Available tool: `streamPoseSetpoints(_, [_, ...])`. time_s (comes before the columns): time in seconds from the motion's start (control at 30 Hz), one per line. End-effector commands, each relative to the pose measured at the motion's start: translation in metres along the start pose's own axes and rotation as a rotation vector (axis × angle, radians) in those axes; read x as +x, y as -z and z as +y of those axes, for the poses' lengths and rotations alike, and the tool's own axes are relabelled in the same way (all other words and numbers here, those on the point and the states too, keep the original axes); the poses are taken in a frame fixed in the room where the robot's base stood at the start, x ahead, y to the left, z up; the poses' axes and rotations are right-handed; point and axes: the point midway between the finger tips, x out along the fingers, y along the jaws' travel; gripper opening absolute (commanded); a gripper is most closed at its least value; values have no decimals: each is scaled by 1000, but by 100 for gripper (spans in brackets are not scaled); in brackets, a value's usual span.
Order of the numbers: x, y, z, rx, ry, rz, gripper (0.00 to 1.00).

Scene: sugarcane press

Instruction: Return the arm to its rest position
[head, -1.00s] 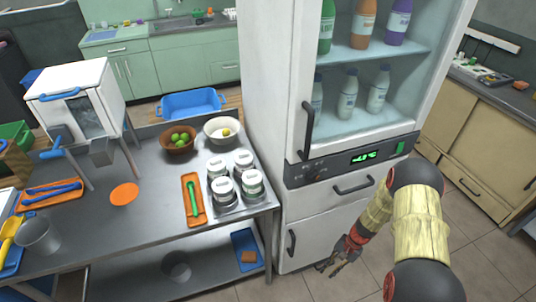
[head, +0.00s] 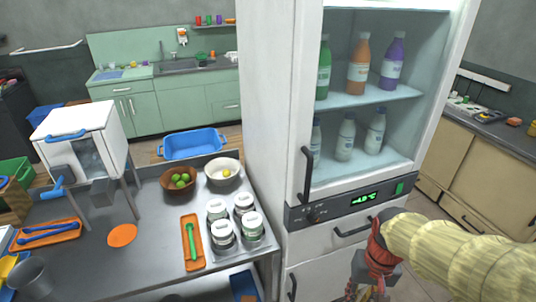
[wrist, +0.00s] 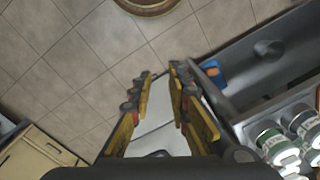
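My gripper (head: 367,291) hangs in front of the fridge's lower front in the head view, at the right end of the steel table and apart from it. The picture's bottom edge cuts off its tips. My yellowish arm reaches in from the right. In the wrist view, my gripper (wrist: 161,75) has its two fingers apart with nothing between them. The tiled floor and a pale surface show beyond the fingers.
The white fridge (head: 265,110), its glass door shut over bottles, stands close behind my gripper. The steel table (head: 150,215) at left holds lidded jars (head: 222,235), bowls and a white press (head: 85,125). Beige cabinets (head: 470,180) stand at right. Open floor (wrist: 75,65) shows in the wrist view.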

Motion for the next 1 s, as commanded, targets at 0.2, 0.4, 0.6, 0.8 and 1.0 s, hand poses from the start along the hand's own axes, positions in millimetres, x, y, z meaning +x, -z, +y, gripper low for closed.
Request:
streamPoseSetpoints(0.2, [-55,-33,-4,-80,-30,174,18])
streamPoseSetpoints(0.4, [-103,-52,-15,-129,-22,351,18])
streamPoseSetpoints(0.6, [-141,-58,-24,-160,-6,475,18])
streamPoseSetpoints(0.8, [-147,-60,-27,-173,-1,497,18])
streamPoseSetpoints(1.0, [-147,-60,-27,-173,-1,497,18])
